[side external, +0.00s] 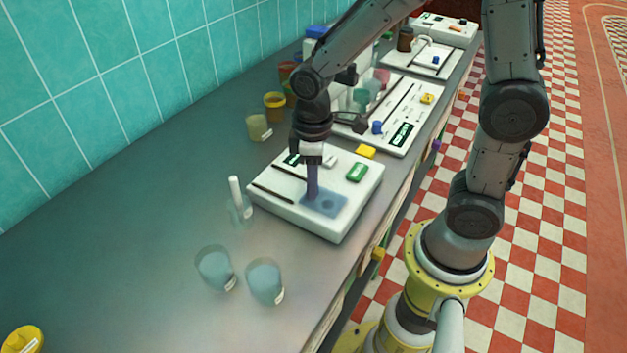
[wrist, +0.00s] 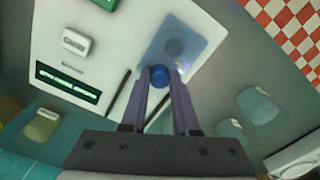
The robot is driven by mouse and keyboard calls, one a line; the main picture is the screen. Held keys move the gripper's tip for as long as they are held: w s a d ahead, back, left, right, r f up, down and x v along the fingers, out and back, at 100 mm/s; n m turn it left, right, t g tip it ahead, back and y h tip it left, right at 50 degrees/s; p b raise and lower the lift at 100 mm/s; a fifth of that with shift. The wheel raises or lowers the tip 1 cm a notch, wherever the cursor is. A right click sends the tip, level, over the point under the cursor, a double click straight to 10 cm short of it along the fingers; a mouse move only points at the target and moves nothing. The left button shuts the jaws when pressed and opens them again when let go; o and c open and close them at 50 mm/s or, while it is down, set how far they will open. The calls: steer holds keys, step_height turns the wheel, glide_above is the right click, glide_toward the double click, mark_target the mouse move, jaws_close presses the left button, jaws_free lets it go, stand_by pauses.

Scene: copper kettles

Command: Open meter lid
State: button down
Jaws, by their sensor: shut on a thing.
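The meter (side external: 345,217) is a white box on the counter, and it fills much of the wrist view (wrist: 105,35). Its lid (side external: 338,203) is a bluish see-through panel at the meter's near end; it looks flat on the top, and it also shows in the wrist view (wrist: 200,45). A dark round spot (wrist: 174,47) shows through the panel. A blue knob (wrist: 161,76) stands at the panel's edge. My gripper (side external: 313,196) points down over the panel, its purple fingers (wrist: 161,84) shut on the blue knob. The fingers hide part of the knob.
Two glass beakers (side external: 265,282) (side external: 215,268) stand left of the meter, and a small flask with a white stick (side external: 239,205) is close beside it. Other meters (side external: 385,112) and jars stand behind. The counter's left part (side external: 120,240) is mostly clear.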

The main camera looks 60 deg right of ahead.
steer(key=w, duration=0.8)
steer(key=shift+w+r, duration=0.15)
steer(key=shift+w, duration=0.25)
steer(key=c, duration=0.6)
jaws_free()
steer(key=shift+c, duration=0.2)
steer(key=shift+s, duration=0.1)
step_height(320, 180, up, 14)
